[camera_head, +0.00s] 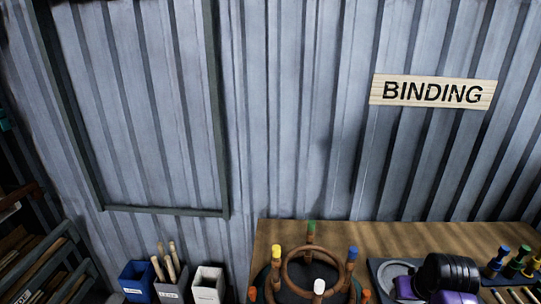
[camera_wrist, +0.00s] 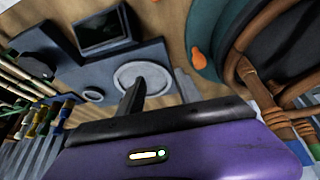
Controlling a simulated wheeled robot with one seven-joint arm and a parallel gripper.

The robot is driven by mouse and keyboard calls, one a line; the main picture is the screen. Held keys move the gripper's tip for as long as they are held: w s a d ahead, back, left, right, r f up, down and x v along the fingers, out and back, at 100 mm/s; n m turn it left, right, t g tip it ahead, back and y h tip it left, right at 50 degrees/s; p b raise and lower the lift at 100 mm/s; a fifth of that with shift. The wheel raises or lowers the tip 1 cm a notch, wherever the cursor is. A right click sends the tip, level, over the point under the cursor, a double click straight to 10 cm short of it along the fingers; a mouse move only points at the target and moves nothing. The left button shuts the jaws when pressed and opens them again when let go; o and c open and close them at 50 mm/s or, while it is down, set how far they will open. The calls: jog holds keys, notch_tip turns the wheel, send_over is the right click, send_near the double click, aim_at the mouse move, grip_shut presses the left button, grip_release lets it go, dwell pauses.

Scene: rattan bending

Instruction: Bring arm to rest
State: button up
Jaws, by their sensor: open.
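My gripper (camera_wrist: 133,100) shows in the wrist view as a purple and black body with a dark finger reaching over a round pale disc on a grey tray. Nothing is seen held in it, and its other finger is not clear. In the head view, my black and purple arm end (camera_head: 447,274) is low at the right, over the workbench (camera_head: 385,236). It hides part of the grey tray (camera_head: 384,270). The rest of my arm is out of view.
A round rattan frame (camera_head: 311,258) with colour-tipped posts stands left of my arm end. Colour-capped items (camera_head: 515,262) stand at the right. Blue, grey and white bins (camera_head: 208,286) stand left of the bench. A corrugated wall with a BINDING sign (camera_head: 432,92) is behind.

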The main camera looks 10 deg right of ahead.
jog(key=s+a+r+n+t+h+b, duration=0.1)
jog(key=s+a+r+t+h+b, duration=0.2)
jog(key=s+a+t, duration=1)
jog(key=s+a+n+g+y+b, duration=0.1)
jog(key=s+a, duration=0.3)
jog(key=s, duration=0.3)
jog(key=s+a+n+g+y+b, duration=0.1)
jog(key=s+a+y, duration=0.1)
jog(key=s+a, duration=0.2)
jog(key=s+a+r+y+b, duration=0.1)
jog(key=s+a+y+b, duration=0.1)
jog(key=s, duration=0.7)
jog(key=shift+s+a+n+g, duration=0.3)
jog(key=shift+a+n+g, duration=0.1)
jog(key=shift+a, duration=0.5)
jog(key=shift+r, duration=0.1)
